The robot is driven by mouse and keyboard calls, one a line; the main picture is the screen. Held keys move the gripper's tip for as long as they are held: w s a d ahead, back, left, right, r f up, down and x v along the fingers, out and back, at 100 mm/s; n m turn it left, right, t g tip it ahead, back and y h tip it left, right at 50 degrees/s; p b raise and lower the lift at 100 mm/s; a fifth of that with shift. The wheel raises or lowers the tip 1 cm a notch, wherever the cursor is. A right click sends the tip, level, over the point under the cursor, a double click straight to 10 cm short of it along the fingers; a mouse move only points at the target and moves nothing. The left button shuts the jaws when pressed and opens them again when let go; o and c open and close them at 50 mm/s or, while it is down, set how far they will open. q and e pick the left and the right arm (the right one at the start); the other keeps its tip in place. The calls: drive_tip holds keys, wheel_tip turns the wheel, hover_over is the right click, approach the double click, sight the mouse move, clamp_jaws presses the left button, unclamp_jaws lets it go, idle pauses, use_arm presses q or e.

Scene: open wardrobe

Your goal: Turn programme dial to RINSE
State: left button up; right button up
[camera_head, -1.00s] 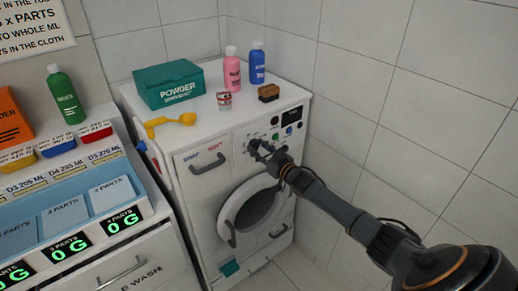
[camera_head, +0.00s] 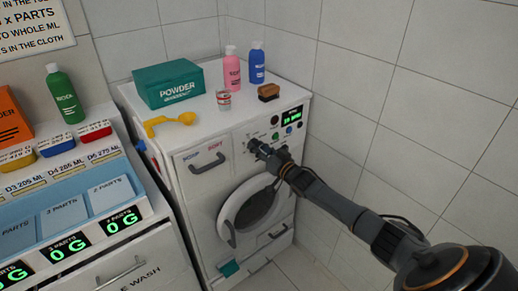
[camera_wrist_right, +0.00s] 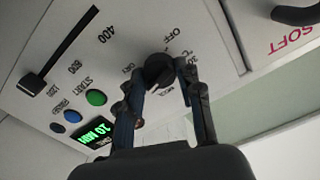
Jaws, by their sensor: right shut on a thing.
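The washing machine (camera_head: 193,225) stands against the tiled wall with its control panel facing me. The programme dial (camera_wrist_right: 158,69) is a black round knob with printed labels around it, OFF among them; the other labels are upside down and hard to read. My right gripper (camera_wrist_right: 162,78) is shut on the dial, one finger on each side. In the head view my right gripper (camera_head: 257,148) covers the dial. The display (camera_wrist_right: 95,135) shows green text that looks like 20 MIN; it also glows in the head view (camera_head: 292,116). Which label the dial points at, I cannot tell. My left gripper is out of view.
A slider (camera_wrist_right: 33,86) and green START button (camera_wrist_right: 96,97) are beside the dial. A teal powder box (camera_head: 170,84), pink bottle (camera_head: 232,70), blue bottle (camera_head: 257,64), tin (camera_head: 224,100), brush (camera_head: 268,92) and yellow scoop (camera_head: 172,122) sit on top.

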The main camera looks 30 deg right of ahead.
drive_tip(key=shift+f, duration=0.15)
drive_tip(key=o, duration=1.2)
drive_tip(key=s, duration=0.8)
drive_tip(key=s+d, duration=0.1)
drive_tip(key=s, duration=0.3)
